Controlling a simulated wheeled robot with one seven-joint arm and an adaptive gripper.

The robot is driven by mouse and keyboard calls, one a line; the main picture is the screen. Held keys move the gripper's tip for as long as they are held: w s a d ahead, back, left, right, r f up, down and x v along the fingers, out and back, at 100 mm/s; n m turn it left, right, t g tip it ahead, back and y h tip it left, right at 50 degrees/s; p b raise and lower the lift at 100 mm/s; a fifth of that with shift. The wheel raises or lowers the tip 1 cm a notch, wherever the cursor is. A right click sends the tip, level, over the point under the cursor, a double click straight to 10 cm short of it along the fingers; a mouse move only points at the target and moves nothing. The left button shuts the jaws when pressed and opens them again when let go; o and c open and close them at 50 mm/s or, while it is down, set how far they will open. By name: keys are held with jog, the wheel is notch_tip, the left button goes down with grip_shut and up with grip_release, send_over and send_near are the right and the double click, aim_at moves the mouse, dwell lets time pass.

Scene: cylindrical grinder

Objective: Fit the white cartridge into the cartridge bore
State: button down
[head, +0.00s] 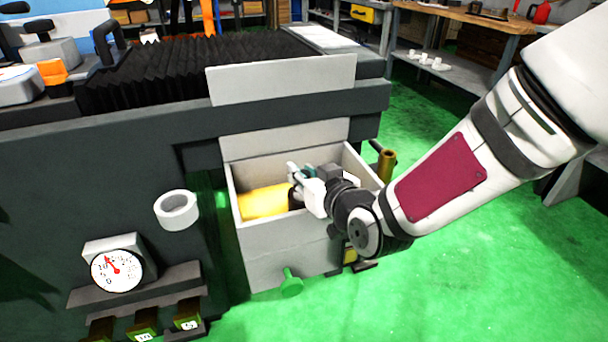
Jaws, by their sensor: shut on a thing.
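My gripper (301,186) is inside the open grey box on the machine's side, near the box's middle. It is shut on a small white piece (313,198), which looks like the white cartridge. The fingers and my wrist hide much of the piece. A yellow rounded body (263,201) lies in the box just left of the white piece, with a dark patch at its right end. I cannot tell whether that patch is the cartridge bore, or whether the white piece touches the yellow body.
The grey box (285,246) has upright walls around my gripper and a green knob (291,283) low on its front. A white ring (178,210) and a dial gauge (117,270) are on the machine's front. A brass-coloured cylinder (386,166) stands behind the box's right side.

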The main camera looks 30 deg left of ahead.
jog(key=shift+r+p, duration=0.8)
jog(key=shift+r, duration=0.85)
jog(key=shift+b, duration=0.9)
dwell(1.0)
jog(key=shift+f+b, duration=2.3)
jog(key=shift+b, duration=0.05)
jog(key=c, duration=1.3)
grip_release()
jog(key=v, duration=0.7)
jog(key=shift+d, duration=0.2)
jog(key=shift+s+r, duration=0.1)
